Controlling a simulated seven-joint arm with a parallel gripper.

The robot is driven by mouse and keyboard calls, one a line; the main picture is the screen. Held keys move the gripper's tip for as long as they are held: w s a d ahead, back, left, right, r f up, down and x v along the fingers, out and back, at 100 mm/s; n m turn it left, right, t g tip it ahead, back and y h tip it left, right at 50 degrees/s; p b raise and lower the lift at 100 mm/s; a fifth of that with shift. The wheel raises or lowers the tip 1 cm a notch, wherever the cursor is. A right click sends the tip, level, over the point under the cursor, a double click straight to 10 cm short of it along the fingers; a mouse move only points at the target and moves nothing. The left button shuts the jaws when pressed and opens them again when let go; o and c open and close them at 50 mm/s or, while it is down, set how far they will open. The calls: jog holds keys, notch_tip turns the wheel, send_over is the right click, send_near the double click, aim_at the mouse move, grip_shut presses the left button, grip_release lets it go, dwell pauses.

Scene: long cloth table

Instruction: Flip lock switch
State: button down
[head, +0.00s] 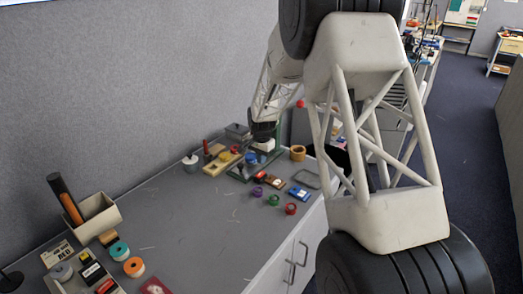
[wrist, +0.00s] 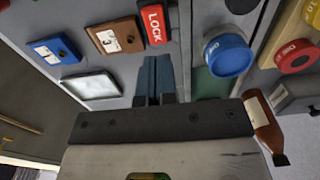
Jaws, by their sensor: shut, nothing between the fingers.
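The lock switch is a red block with white "LOCK" lettering (wrist: 155,22), at the top middle of the wrist view. In the head view a small red piece (head: 260,176) on the table near the arm's end appears to be the same switch. My gripper (wrist: 155,72) is shut and empty. Its dark blue fingertips point at the table, just below the lock switch in the wrist view. A small gap shows between them and the switch. In the head view the fingertips are too small to make out.
A brown switch (wrist: 116,37) and a blue switch (wrist: 54,50) lie left of the lock switch, with a grey-framed plate (wrist: 92,86) below them. A round blue knob (wrist: 228,55) stands to the right. A brown bottle (wrist: 263,122) is near my gripper. The middle tabletop (head: 190,230) is mostly clear.

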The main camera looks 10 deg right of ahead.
aim_at(261, 172)
jog(key=shift+f, duration=2.25)
